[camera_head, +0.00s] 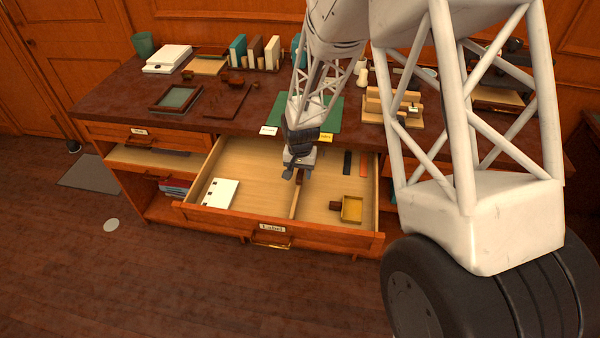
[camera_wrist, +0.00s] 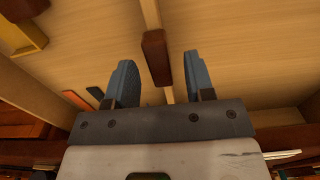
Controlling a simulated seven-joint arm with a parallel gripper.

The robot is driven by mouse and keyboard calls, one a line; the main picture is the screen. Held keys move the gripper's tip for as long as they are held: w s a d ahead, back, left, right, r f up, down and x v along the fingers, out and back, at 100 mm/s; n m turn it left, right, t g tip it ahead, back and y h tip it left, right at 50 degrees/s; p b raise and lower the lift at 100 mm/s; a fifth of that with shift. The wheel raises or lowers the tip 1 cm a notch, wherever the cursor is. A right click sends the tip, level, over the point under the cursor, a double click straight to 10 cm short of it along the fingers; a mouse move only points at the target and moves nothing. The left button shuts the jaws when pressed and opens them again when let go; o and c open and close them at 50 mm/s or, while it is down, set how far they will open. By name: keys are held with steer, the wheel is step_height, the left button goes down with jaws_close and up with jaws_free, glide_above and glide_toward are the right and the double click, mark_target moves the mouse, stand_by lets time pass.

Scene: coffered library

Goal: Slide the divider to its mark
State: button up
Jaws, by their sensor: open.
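The divider (camera_head: 295,200) is a thin pale wood strip running front to back in the open drawer (camera_head: 250,220). It carries a dark brown block (camera_wrist: 156,57). My gripper (camera_head: 296,172) is open over the drawer, at the divider. In the wrist view my gripper (camera_wrist: 160,70) has one blue-grey finger on each side of the block, with gaps on both sides. I cannot tell whether the fingertips are down to its height. A dark strip (camera_head: 347,163) and an orange strip (camera_head: 363,162) lie at the back right of the drawer; I cannot tell whether either is the mark.
A white notepad (camera_head: 220,192) lies left of the divider. A yellow tray (camera_head: 352,208) and a small brown block (camera_head: 334,205) sit to its right. The desk top (camera_head: 120,100) behind holds books, a green mat (camera_head: 330,115) and a wooden stand (camera_head: 385,105).

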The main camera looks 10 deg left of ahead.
mark_target(300, 174)
steer(key=shift+r, duration=3.55)
steer(key=shift+s+d+r, duration=0.1)
steer(key=shift+d+r, duration=0.2)
steer(key=shift+r, duration=0.1)
steer(key=s+d+r+t, duration=0.1)
steer(key=s+d+r, duration=0.5)
steer(key=d+r, duration=0.3)
steer(key=s+d+r, duration=0.6)
steer(key=d+r, duration=0.3)
steer(key=r, duration=0.1)
steer(key=s+d+r, duration=0.2)
steer(key=s+d, duration=0.2)
steer(key=s, duration=0.3)
steer(key=s+d+r+t, duration=0.1)
steer(key=s+d, duration=0.3)
steer(key=s, duration=0.4)
steer(key=s+d+r, duration=0.3)
steer(key=s+d, duration=0.1)
steer(key=s, duration=0.3)
steer(key=shift+s+d+r+t, duration=0.15)
steer(key=shift+d+r+t, duration=0.15)
steer(key=shift+d+r, duration=0.1)
